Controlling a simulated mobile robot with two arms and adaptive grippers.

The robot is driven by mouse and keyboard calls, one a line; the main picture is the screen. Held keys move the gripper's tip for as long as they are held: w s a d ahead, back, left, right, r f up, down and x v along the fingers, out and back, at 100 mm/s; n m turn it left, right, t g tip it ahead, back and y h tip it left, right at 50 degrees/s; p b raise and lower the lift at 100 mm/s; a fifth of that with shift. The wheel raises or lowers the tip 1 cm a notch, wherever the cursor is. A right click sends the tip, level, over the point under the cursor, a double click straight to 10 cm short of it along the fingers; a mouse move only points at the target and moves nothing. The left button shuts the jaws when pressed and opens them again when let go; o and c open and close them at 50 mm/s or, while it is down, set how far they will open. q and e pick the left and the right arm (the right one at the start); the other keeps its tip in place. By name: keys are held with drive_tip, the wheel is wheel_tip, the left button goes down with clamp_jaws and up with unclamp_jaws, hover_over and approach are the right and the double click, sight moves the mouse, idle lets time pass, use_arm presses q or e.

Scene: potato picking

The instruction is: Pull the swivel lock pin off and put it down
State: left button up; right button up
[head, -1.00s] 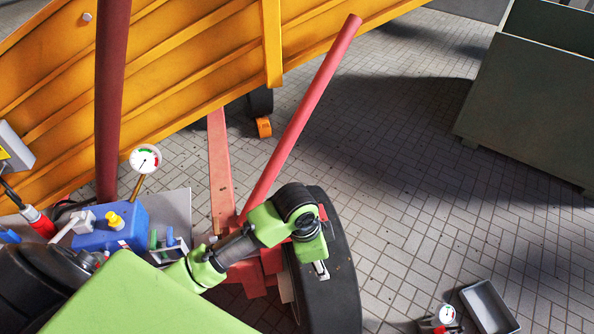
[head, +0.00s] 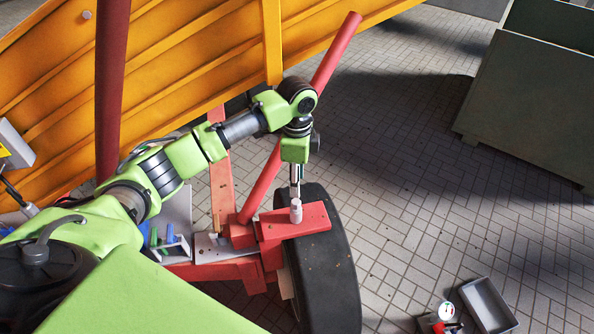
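My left gripper (head: 296,190) points straight down above a red bracket (head: 312,219) over the black wheel (head: 325,275). It is seen edge-on, so its opening does not show. A short pale pinkish pin (head: 296,211) stands upright on the bracket, directly under the fingertips. It looks like the swivel lock pin. I cannot tell whether the fingers grip it or only stand over it. My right gripper is not in view.
A slanted red bar (head: 335,55) rises behind my arm, in front of the orange machine wall (head: 195,60). A small grey tray (head: 487,303) lies on the floor at lower right, beside a gauge (head: 446,310). A dark green bin (head: 530,110) stands at upper right. The tiled floor between is clear.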

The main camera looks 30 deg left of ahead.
sight(297, 202)
use_arm(q)
wheel_tip(297, 202, down, 10)
drive_tip(key=shift+f+p, duration=0.2)
drive_tip(key=shift+p, duration=0.1)
clamp_jaws()
idle(0.4)
